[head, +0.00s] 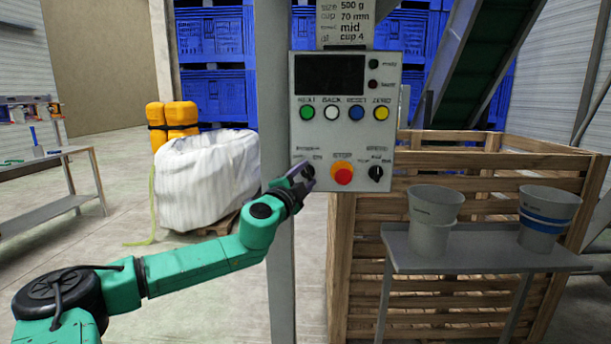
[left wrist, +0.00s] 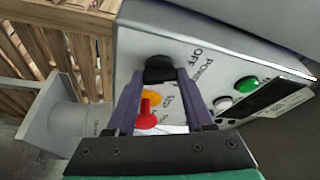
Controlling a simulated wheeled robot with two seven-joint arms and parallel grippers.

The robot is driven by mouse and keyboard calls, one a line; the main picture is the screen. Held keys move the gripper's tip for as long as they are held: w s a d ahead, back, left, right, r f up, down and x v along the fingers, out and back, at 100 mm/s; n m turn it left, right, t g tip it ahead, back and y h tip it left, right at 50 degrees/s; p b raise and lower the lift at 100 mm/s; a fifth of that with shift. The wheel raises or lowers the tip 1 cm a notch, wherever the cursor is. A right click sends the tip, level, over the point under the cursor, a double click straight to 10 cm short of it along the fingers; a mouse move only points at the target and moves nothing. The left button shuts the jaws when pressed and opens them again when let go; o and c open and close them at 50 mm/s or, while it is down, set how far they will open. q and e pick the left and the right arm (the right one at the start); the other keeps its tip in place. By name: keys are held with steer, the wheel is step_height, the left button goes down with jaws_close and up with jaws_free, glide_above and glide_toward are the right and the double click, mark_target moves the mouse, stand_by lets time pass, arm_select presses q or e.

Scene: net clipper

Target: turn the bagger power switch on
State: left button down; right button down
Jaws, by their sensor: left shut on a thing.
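The grey control panel (head: 348,139) is fixed to a post in the middle of the head view. Its black power switch (head: 308,172) sits at the lower left of the panel, partly hidden by my left gripper (head: 300,176). In the left wrist view the black power switch knob (left wrist: 160,69) lies between the fingertips of my left gripper (left wrist: 160,80), which is shut on it. The OFF and POWER lettering shows beside the knob. The knob's exact pointing direction is hidden by the fingers. My right gripper is not in view.
The red stop button (head: 342,173) is just right of the switch, and a black speed knob (head: 376,173) is farther right. Several coloured buttons (head: 332,113) are above. A grey shelf (head: 480,252) with two cups (head: 434,215) and a wooden crate (head: 470,160) stand at right.

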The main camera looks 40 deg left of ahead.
arm_select(q)
steer(key=shift+r+m+p, duration=0.2)
steer(key=shift+m+p, duration=0.1)
steer(key=shift+m, duration=0.3)
steer(key=m+g+p, duration=0.1)
steer(key=m+p, duration=0.2)
steer(key=p, duration=0.2)
steer(key=r+m+g+h+p, duration=0.1)
steer(key=m+p, duration=0.1)
steer(key=p, duration=0.3)
steer(key=shift+m+g, duration=0.3)
steer(key=shift+m, duration=0.1)
steer(key=m+g+p, duration=0.1)
steer(key=m+p, duration=0.1)
steer(key=p, duration=0.4)
steer(key=m+g+p, duration=0.1)
steer(key=m+p, duration=0.1)
steer(key=p, duration=0.4)
steer(key=shift+d+f+y, duration=0.1)
steer(key=shift+f+y, duration=0.05)
steer(key=shift+y, duration=0.25)
steer(key=shift+f+m+p, duration=0.35)
steer(key=shift+m+p, duration=0.15)
steer(key=shift+p, duration=0.35)
steer(key=shift+c, duration=1.4)
jaws_free()
